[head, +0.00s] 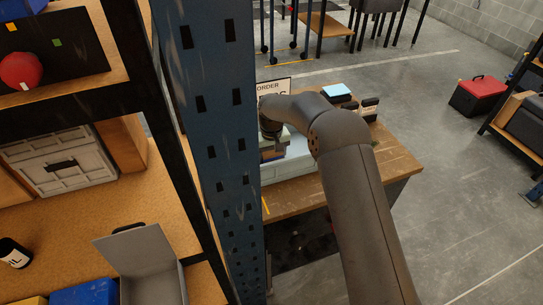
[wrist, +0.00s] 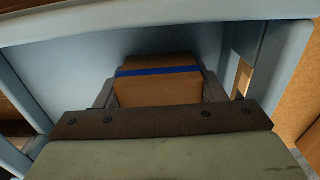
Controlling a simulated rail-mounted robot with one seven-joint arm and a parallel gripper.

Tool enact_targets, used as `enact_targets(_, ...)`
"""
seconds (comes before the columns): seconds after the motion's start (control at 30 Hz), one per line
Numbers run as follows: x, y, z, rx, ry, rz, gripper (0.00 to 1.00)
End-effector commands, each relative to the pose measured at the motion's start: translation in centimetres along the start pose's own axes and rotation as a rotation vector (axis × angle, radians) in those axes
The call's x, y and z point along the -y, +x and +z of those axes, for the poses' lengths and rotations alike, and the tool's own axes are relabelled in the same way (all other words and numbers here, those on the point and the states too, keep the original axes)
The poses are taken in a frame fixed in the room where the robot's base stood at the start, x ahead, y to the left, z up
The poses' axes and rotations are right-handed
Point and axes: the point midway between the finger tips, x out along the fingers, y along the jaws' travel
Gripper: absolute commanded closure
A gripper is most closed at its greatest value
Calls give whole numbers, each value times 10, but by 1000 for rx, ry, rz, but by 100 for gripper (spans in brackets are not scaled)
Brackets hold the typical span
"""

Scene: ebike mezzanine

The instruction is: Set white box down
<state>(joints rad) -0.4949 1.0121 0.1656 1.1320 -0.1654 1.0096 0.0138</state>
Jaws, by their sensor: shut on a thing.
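My gripper (head: 273,147) is at the pale blue-white tote (head: 297,163) on the wooden workbench (head: 384,157). In the wrist view its fingers are shut on a brown box with a blue band (wrist: 158,92). The held box looks brown, not white. The tote's pale walls (wrist: 75,75) surround the fingers and box in the wrist view. I cannot tell whether the box touches the tote floor. In the head view the blue rack post and my arm partly hide the tote and the held box.
A blue perforated rack post (head: 213,130) stands close on the left. An order sign (head: 273,86), a light-blue item (head: 337,90) and small boxes (head: 370,104) are on the bench. A red toolbox (head: 479,97) is on the floor. Open floor lies right of the bench.

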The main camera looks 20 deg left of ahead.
Motion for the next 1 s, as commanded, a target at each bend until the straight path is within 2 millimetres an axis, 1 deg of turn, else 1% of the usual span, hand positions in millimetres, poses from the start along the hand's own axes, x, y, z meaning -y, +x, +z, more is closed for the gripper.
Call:
enact_targets(0.13, 0, 5, 0, 0, 0, 0, 62)
enact_targets(0.17, 0, 4, 0, 0, 0, 0, 34)
enact_targets(0.2, 0, 3, 0, 0, 0, 0, 23)
enact_targets(0.23, 0, 3, 0, 0, 0, 0, 15)
enact_targets(0.5, 0, 2, 0, 0, 0, 0, 15)
enact_targets(0.67, 0, -7, -1, -2, 0, 0, 15)
enact_targets(0.77, 0, -24, -1, -4, 0, 1, 15)
enact_targets(1.0, 0, -77, -1, -4, 0, 0, 15)
